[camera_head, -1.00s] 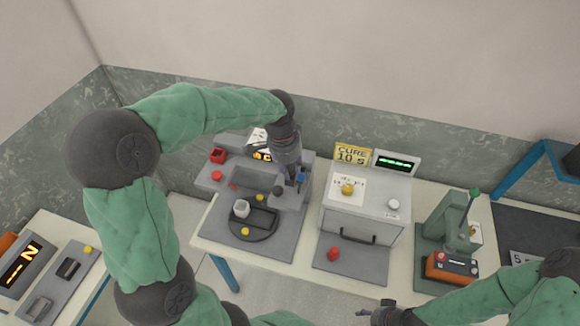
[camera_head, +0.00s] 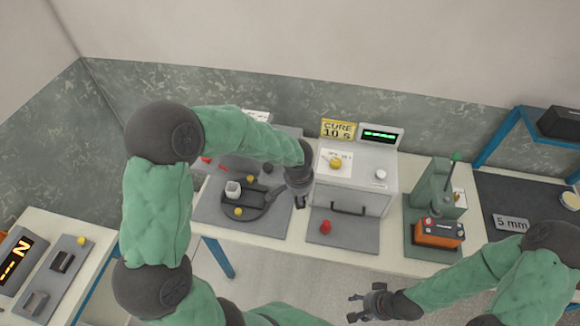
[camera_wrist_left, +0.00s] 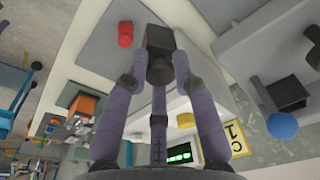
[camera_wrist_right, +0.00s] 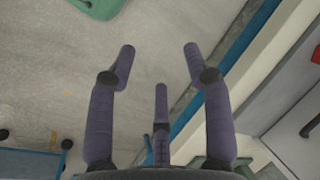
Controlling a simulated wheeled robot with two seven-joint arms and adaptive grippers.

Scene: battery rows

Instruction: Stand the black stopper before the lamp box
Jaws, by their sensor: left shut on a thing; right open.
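My left gripper (camera_head: 299,201) hangs between the round dark turntable fixture and the lamp box. In the left wrist view its fingers (camera_wrist_left: 160,70) are shut on the black stopper (camera_wrist_left: 159,36), a dark square-topped piece with a rounder end. The stopper is hard to make out in the head view. The lamp box (camera_head: 377,185) is a pale box with a dark handle on its front. A grey pad (camera_head: 350,240) lies before it, with a red knob (camera_head: 325,227) on the pad's left part. My right gripper (camera_head: 362,304) is open and empty; its fingers (camera_wrist_right: 158,55) are over floor.
The CURE 10 S sign (camera_head: 338,129) and a green-lit display (camera_head: 380,134) stand behind the lamp box. A green press (camera_head: 433,190) with an orange unit (camera_head: 438,232) stands right of it. The pad's right part is clear.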

